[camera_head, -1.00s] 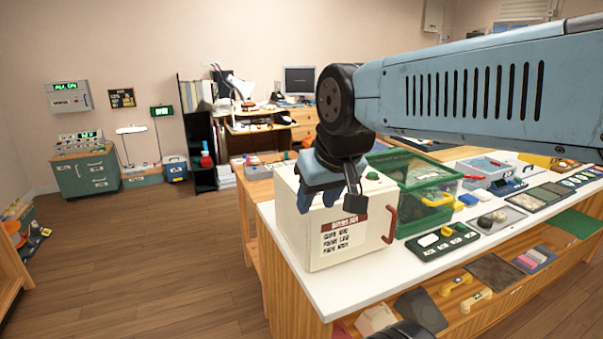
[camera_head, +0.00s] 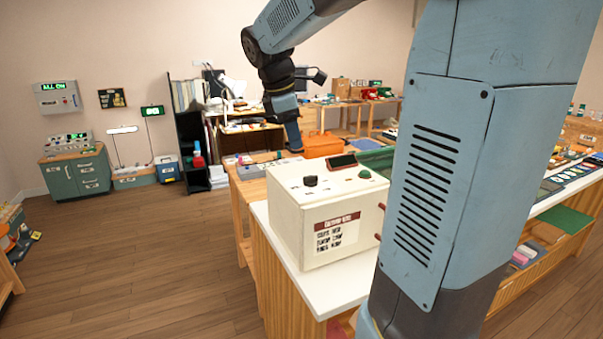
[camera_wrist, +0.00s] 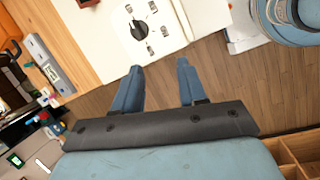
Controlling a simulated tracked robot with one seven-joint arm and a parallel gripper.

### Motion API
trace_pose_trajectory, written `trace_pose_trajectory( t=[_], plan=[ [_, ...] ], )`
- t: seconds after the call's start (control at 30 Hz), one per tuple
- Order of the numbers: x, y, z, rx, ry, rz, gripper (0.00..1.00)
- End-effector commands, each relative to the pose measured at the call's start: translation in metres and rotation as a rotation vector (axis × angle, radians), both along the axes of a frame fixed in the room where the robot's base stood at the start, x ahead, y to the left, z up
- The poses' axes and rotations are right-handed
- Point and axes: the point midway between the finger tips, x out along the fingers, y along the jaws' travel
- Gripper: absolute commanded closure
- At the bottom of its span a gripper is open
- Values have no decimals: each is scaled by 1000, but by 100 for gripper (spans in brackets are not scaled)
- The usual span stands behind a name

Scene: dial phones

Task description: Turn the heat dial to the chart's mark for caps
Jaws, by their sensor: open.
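The heat dial is a black knob (camera_head: 310,181) on top of a cream box (camera_head: 286,226) at the corner of the white counter. In the wrist view the dial (camera_wrist: 139,30) shows a pointer and several small marks around it, too small to read. A chart (camera_head: 337,233) with a dark red heading and several text lines is on the box's front; its words are not clearly legible. My gripper (camera_head: 296,145) is beyond and above the box, apart from the dial. In the wrist view my gripper (camera_wrist: 160,72) has its two blue fingers apart with nothing between them.
An orange toolbox (camera_head: 322,145) stands behind the box. My own arm hides much of the counter on the right.

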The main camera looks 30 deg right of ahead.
Motion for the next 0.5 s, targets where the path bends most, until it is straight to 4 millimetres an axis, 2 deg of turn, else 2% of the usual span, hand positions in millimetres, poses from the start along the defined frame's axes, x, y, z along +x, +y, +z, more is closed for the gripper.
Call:
trace_pose_trajectory(
  t=[0.03,0.2,0.33,0.5],
  plan=[
    [14,-3,-2,-22,42,54,58],
    [44,-11,-5,-79,148,206,58],
    [55,-14,-7,-97,190,262,58],
    [58,-18,-15,-103,205,279,58]
  ],
)
